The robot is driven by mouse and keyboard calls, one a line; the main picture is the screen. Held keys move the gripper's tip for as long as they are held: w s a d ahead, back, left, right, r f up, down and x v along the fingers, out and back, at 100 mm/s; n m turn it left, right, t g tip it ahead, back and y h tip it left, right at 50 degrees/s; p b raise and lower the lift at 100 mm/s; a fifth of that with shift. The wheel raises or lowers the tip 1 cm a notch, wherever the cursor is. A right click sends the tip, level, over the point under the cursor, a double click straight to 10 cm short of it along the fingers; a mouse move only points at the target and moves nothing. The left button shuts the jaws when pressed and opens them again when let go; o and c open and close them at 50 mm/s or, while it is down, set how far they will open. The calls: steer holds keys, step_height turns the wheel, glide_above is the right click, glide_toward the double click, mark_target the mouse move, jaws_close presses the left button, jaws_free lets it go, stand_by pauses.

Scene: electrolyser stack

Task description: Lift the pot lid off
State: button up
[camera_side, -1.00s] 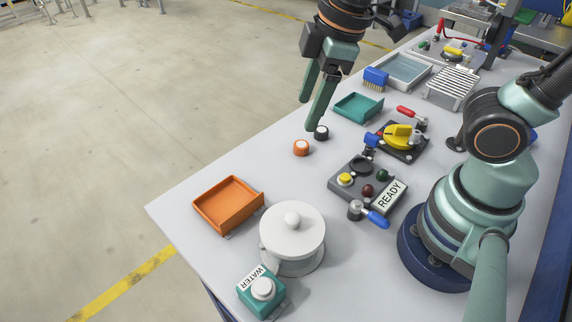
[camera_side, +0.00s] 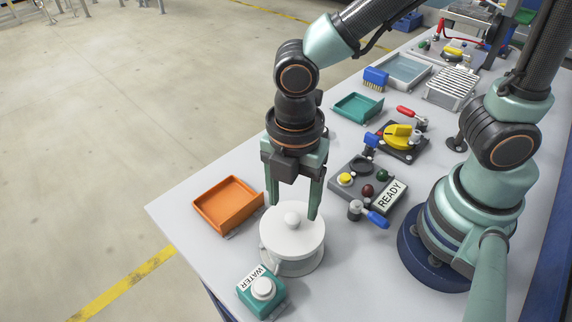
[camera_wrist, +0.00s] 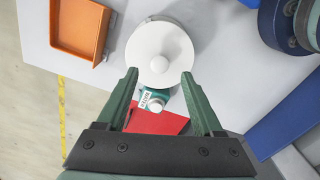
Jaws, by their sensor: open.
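The pot (camera_side: 292,267) stands on the near end of the bench with its white lid (camera_side: 306,241) on top. The lid has a round white knob (camera_side: 292,219) at its centre. My gripper (camera_side: 294,212) is open and points down over the lid, its two green fingers apart on either side of the knob's line. The fingertips look above the lid, and I see no contact. In the wrist view the lid (camera_wrist: 143,57) and knob (camera_wrist: 159,64) lie ahead, between and just beyond the fingertips (camera_wrist: 160,72).
An orange tray (camera_side: 228,205) lies left of the pot. A teal WATER box (camera_side: 262,293) with a white button is in front. The READY panel (camera_side: 368,187) and a blue-handled valve (camera_side: 377,219) are to the right. A teal tray (camera_side: 358,106) is farther back.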

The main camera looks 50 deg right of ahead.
mark_target(292, 217)
steer(key=shift+f, duration=2.15)
jaws_close()
